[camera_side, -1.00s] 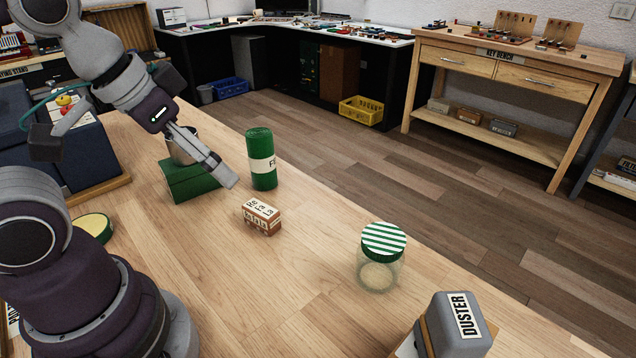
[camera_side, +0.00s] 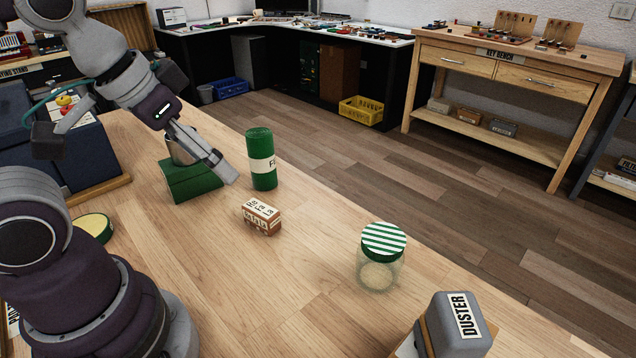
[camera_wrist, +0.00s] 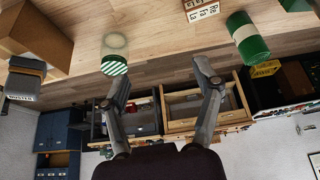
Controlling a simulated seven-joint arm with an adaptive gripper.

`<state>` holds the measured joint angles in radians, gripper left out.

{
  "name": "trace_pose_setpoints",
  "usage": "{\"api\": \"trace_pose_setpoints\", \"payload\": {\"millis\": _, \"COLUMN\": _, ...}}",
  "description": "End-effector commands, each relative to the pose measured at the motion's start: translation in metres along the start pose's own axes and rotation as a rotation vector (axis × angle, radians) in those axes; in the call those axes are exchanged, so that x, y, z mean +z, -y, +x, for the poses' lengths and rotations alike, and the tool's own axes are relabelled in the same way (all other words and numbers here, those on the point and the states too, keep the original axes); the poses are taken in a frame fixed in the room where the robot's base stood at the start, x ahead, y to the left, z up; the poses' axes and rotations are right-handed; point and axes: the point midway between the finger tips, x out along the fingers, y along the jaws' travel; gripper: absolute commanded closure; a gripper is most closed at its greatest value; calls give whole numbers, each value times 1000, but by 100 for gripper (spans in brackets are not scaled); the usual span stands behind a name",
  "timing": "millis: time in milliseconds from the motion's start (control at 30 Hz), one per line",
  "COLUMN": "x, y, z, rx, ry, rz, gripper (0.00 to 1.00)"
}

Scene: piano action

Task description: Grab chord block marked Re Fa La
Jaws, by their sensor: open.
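The chord block marked Re Fa La (camera_side: 261,217) is a small wooden block with white labels, lying on the wooden table in the side view. It also shows at the top of the wrist view (camera_wrist: 202,9), partly cut off by the frame edge. My gripper (camera_side: 229,177) is above the table, up and to the left of the block in the side view, and apart from it. In the wrist view my gripper (camera_wrist: 162,88) has its two fingers spread wide with nothing between them.
A green roll (camera_side: 262,160) stands close behind the block. A green box (camera_side: 190,181) with a metal cup is left of it. A glass jar (camera_side: 380,258) with a striped lid and a duster (camera_side: 455,325) stand to the right. The table between block and jar is clear.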

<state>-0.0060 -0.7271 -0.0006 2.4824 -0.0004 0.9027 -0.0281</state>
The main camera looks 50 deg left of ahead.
Motion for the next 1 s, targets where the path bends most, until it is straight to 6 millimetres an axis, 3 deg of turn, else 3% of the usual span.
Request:
{"api": "trace_pose_setpoints", "payload": {"millis": 167, "x": -30, "y": 17, "z": 18, "rx": -70, "ry": 129, "rz": -437, "gripper": 35}}
{"api": "trace_pose_setpoints", "payload": {"millis": 300, "x": -54, "y": 42, "z": 55, "rx": -185, "ry": 242, "rz": -945, "gripper": 35}}
{"api": "trace_pose_setpoints", "payload": {"millis": 500, "x": -60, "y": 74, "z": 112, "rx": -358, "ry": 332, "rz": -1498, "gripper": 35}}
{"api": "trace_pose_setpoints", "payload": {"millis": 667, "x": -56, "y": 84, "z": 134, "rx": -421, "ry": 349, "rz": -1665, "gripper": 35}}
{"api": "trace_pose_setpoints", "payload": {"millis": 1000, "x": -29, "y": 85, "z": 183, "rx": -425, "ry": 352, "rz": -1674, "gripper": 35}}
